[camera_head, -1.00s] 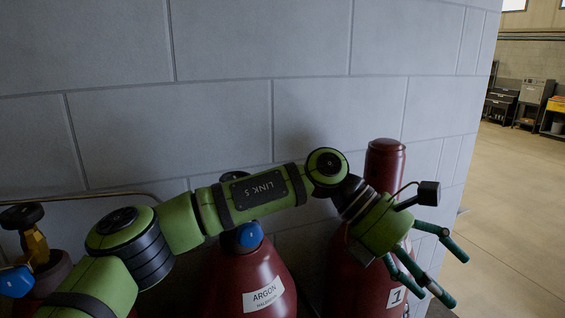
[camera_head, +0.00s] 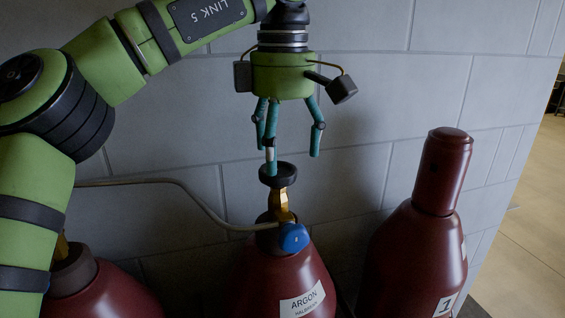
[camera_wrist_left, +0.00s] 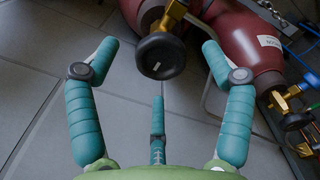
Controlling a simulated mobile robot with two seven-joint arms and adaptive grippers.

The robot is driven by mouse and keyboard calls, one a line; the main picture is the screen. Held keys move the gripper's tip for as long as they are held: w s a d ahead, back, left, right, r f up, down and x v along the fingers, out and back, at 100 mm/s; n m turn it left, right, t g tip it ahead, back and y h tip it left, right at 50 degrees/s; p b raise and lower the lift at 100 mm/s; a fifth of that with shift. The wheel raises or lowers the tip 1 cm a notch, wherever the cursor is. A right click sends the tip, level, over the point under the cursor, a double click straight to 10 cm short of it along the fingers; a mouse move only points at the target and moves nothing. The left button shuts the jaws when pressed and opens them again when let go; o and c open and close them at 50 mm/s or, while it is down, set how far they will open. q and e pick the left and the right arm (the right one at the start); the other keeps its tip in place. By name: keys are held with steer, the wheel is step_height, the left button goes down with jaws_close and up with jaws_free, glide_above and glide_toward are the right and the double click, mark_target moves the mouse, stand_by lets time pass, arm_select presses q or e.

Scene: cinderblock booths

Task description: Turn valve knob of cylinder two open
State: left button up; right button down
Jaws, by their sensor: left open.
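The black round valve knob (camera_head: 278,174) tops a brass valve on the middle red cylinder (camera_head: 280,285), labelled ARGON. No number is visible on this cylinder. My left gripper (camera_head: 287,150) hangs fingers-down just above the knob, open and empty. One fingertip overlaps the knob's rim in the head view; I cannot tell whether it touches. In the left wrist view the knob (camera_wrist_left: 161,56) shows between the spread teal fingertips (camera_wrist_left: 158,66). My right gripper is in neither view.
A capped red cylinder (camera_head: 420,255) marked 1 stands at right. Another red cylinder (camera_head: 110,295) is at lower left, its valve mostly behind my arm. A grey hose (camera_head: 185,190) runs to the middle valve beside a blue cap (camera_head: 295,238). The block wall (camera_head: 370,100) is close behind.

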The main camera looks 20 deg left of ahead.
mark_target(278, 168)
arm_select(q)
steer(key=shift+w+a+f, duration=0.1)
steer(key=shift+a+f, duration=0.05)
steer(key=shift+f, duration=0.35)
steer(key=shift+a+f, duration=0.15)
steer(key=shift+f, duration=0.35)
steer(key=shift+w+f, duration=0.1)
steer(key=shift+f, duration=0.35)
steer(key=shift+d, duration=0.1)
steer(key=shift+c, duration=0.9)
steer(key=c, duration=0.9)
steer(key=shift+a, duration=0.2)
steer(key=shift+c, duration=0.3)
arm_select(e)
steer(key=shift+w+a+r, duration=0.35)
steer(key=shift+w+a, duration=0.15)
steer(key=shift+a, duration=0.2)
